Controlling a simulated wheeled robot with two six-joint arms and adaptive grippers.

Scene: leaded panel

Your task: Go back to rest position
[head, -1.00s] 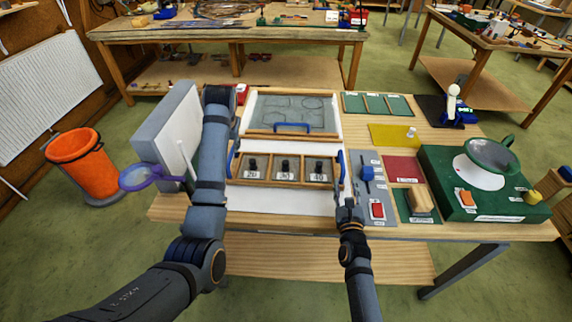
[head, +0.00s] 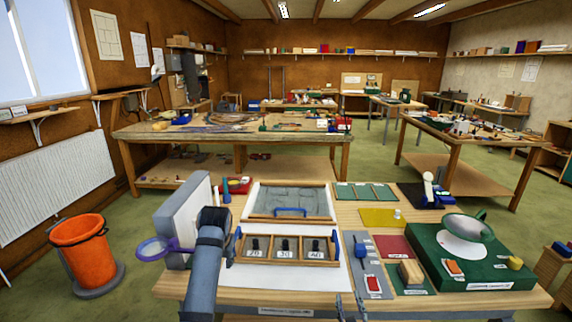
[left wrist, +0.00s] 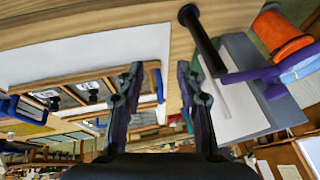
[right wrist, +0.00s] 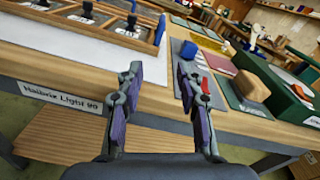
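The grey leaded panel (head: 290,199) lies in its wooden frame at the back of the table. In front of it is a wooden tray (head: 268,262) with compartments marked 20, 30 and 40, each with a black-knobbed piece. My right gripper (head: 349,299) is at the table's front edge, low in the head view; the right wrist view shows it open and empty (right wrist: 160,75). My left arm comes up at the table's left side. Its gripper is hidden in the head view, but the left wrist view shows it open and empty (left wrist: 159,75).
A grey block (head: 180,228) and a purple-rimmed magnifier (head: 152,248) stand at the table's left. An orange bin (head: 82,246) stands on the floor left.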

